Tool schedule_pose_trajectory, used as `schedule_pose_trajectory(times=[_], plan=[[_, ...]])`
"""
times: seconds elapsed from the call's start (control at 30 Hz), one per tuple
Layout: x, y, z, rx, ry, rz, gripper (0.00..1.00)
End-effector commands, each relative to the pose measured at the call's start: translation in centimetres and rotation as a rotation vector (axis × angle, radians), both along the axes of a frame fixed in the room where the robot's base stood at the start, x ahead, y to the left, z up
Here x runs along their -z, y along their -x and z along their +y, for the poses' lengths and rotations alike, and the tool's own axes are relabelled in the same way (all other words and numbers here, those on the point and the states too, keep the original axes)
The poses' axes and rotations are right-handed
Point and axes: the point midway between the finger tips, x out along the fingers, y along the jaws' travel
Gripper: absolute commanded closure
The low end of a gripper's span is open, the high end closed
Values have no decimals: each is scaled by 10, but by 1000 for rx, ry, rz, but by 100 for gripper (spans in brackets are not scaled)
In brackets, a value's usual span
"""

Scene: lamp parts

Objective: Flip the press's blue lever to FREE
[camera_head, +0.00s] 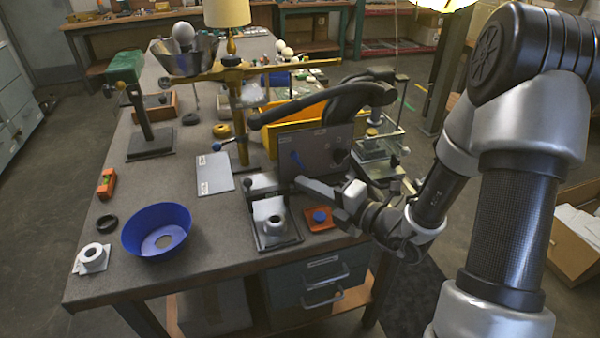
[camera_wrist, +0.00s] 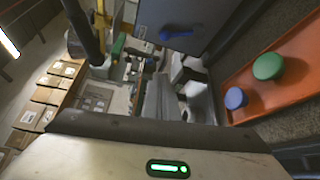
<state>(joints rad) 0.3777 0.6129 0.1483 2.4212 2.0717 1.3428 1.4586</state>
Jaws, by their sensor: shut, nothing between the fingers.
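The blue lever (camera_head: 297,160) sits on the front of a dark grey upright panel (camera_head: 322,148), which I take as part of the press. It leans to one side; its marked position is too small to read. In the wrist view the blue lever (camera_wrist: 177,35) shows on the panel's dark face (camera_wrist: 203,18). My gripper (camera_head: 304,182) is shut and empty, in front of the panel, a little below the lever and apart from it as far as I can tell. In the wrist view its grey fingers (camera_wrist: 168,98) point toward the panel's lower area.
An orange tray (camera_wrist: 268,97) with a blue knob (camera_wrist: 235,98) and a green knob (camera_wrist: 268,66) lies close by my gripper. A small stand with a white ring (camera_head: 271,222) is left of it.

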Motion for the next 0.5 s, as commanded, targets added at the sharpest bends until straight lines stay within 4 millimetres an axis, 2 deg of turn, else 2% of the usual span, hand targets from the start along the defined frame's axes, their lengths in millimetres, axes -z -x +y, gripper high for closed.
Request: schedule_pose_trajectory(times=[0.17,0.4,0.5], plan=[[5,-19,22,-5,0,-2,100],[10,-55,60,-6,0,-3,100],[11,-68,69,-1,0,-1,100]])
